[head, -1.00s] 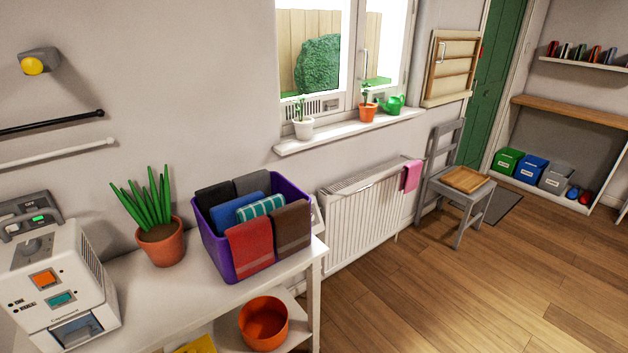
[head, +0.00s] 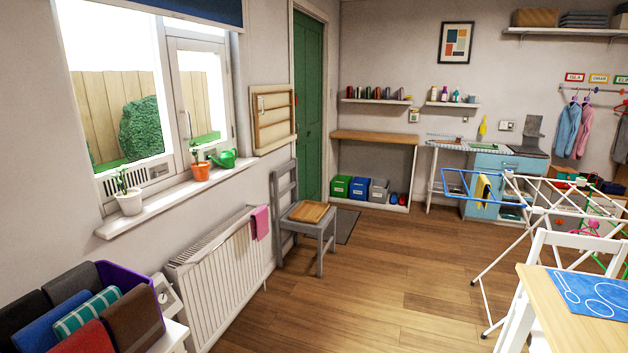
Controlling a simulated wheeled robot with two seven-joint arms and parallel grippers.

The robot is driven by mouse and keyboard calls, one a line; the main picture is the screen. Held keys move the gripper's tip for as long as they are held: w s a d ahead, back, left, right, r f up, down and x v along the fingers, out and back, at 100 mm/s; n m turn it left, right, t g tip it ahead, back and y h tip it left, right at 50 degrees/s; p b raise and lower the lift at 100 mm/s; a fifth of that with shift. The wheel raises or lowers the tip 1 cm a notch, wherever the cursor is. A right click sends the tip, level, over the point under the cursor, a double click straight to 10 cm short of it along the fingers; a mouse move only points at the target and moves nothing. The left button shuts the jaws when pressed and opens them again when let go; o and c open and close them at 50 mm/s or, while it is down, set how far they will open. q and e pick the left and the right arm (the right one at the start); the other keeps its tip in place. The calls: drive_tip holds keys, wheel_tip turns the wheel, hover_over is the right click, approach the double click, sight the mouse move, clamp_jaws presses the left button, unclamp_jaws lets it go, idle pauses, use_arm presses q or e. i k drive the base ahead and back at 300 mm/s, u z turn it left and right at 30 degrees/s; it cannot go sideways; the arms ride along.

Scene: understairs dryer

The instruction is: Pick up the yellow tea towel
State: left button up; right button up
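A yellow cloth (head: 483,189) with a dark edge or stripe hangs over the blue bar at the left end of the drying rack (head: 545,210), far off on the right side of the head view. It is small here, so I cannot tell for sure that it is the tea towel. A smaller yellow item (head: 482,128) hangs on the back wall above the counter; its kind is unclear. Neither of my grippers shows in the head view.
A white chair (head: 540,275) and a wooden table with a blue mat (head: 590,292) stand at front right. A grey chair (head: 310,215) stands by the radiator (head: 222,268). A purple tub of towels (head: 125,278) is at lower left. The middle floor is clear.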

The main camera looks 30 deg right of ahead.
sight(481, 191)
drive_tip(key=z, duration=1.4)
drive_tip(key=i, duration=5.3)
drive_tip(key=z, duration=0.35)
